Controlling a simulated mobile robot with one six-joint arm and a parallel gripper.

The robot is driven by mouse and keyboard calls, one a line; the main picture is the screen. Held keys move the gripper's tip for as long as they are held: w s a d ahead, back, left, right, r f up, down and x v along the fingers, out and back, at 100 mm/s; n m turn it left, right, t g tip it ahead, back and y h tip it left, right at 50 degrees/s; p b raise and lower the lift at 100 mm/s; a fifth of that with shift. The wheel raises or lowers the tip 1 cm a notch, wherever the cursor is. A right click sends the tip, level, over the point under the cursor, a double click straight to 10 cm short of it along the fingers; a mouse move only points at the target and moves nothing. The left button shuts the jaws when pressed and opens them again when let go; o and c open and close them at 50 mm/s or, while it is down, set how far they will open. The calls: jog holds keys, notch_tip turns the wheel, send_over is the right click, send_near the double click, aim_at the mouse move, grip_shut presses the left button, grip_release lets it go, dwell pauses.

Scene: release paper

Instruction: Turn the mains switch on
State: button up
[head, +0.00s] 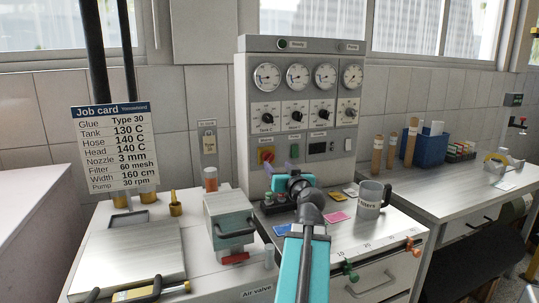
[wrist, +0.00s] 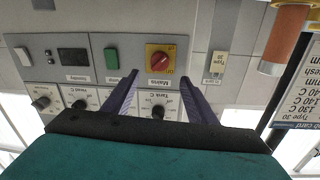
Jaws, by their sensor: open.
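The mains switch (head: 266,156) is a red rotary knob on a yellow plate, low on the left of the grey control panel (head: 243,110). In the wrist view, which is upside down, the mains switch (wrist: 160,60) shows whole, with the label "Mains" beside it. My gripper (head: 280,167) is in front of the panel, just below and right of the switch in the head view. In the wrist view my gripper (wrist: 159,77) is open and empty. Its two purple fingers point at the panel, one toward each side of the knob, with no visible contact.
A green button (wrist: 111,59) and a dark display (wrist: 74,57) sit beside the switch. Dials (head: 297,113) and gauges (head: 297,76) are above it.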

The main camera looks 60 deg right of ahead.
aim_at(270, 158)
jog(key=shift+p+x, duration=1.65)
jog(key=shift+x, duration=3.45)
